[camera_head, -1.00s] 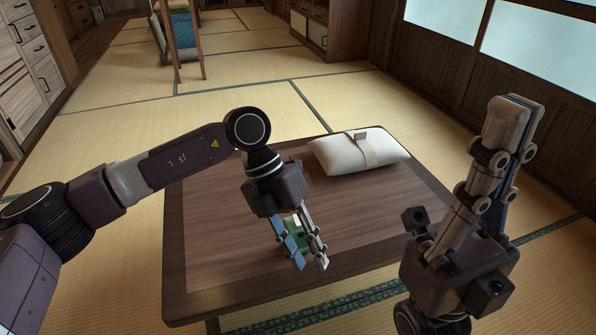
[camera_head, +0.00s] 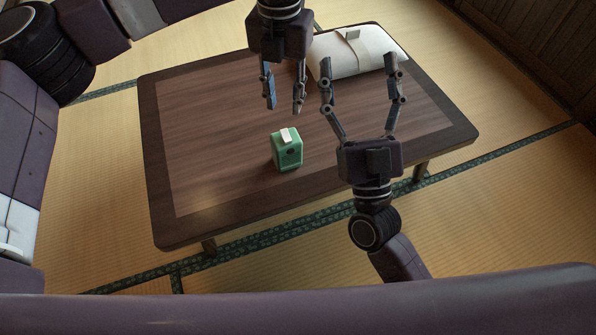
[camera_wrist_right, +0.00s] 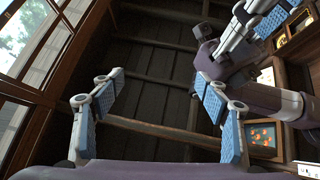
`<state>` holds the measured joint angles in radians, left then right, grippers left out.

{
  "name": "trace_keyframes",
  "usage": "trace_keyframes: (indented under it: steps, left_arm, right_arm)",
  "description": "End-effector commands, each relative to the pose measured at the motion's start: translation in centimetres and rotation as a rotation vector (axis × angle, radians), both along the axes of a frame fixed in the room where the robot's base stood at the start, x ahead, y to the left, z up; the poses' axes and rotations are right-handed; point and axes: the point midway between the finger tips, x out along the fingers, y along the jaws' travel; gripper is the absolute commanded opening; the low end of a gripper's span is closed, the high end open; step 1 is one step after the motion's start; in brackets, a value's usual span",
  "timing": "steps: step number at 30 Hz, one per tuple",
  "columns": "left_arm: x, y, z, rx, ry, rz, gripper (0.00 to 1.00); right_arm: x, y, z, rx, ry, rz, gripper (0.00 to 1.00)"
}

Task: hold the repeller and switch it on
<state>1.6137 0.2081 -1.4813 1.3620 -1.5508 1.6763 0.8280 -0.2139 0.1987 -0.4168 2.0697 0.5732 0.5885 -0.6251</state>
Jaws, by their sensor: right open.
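The repeller (camera_head: 287,151) is a small green box with a white piece on top and a dark round spot on its side. It stands upright on the low wooden table (camera_head: 190,227), near its front edge. My left gripper (camera_head: 284,108) is open and empty, pointing down above and behind the repeller, apart from it. My right gripper (camera_head: 360,70) is open and empty to the right of the repeller, fingers pointing up in the head view. In the right wrist view, its open fingers (camera_wrist_right: 160,90) have nothing between them, and the repeller is not visible.
A white cushion-like bundle (camera_head: 345,58) with a band lies at the table's back right, close behind my right fingers. The left half of the table is clear. Tatami floor (camera_head: 500,220) surrounds the table.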

Motion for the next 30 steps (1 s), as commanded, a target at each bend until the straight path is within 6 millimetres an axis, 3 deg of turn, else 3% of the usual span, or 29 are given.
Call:
trace_keyframes:
  steps: [1, 4, 9, 12, 15, 22, 30]
  left_arm:
    - [0.0, 0.0, 0.0, -0.001, 0.000, 0.000, 0.29]
    - [0.0, 0.0, 0.0, -0.001, 0.000, 0.000, 0.29]
    - [0.0, 0.0, 0.0, -0.001, 0.000, 0.000, 0.29]
    - [0.0, 0.0, 0.0, -0.001, 0.000, 0.000, 0.29]
    - [0.0, 0.0, 0.0, -0.001, 0.000, 0.000, 0.29]
    - [0.0, 0.0, 0.0, -0.001, 0.000, 0.000, 0.29]
    - [0.0, 0.0, 0.0, -0.001, 0.000, 0.000, 0.29]
  right_arm:
    - [0.8, 0.4, -3.0, -0.026, 0.075, -0.003, 0.68]
    - [1.9, 1.4, -8.8, -0.078, 0.219, -0.005, 0.68]
    - [1.7, 4.2, -18.2, -0.141, 0.446, 0.043, 0.68]
    - [0.7, 6.1, -22.3, -0.158, 0.552, 0.088, 0.68]
    - [-0.4, 7.9, -25.3, -0.169, 0.628, 0.129, 0.68]
    - [-1.5, 9.7, -28.1, -0.177, 0.703, 0.175, 0.68]
    - [1.9, 10.9, -28.1, -0.177, 0.703, 0.176, 0.68]
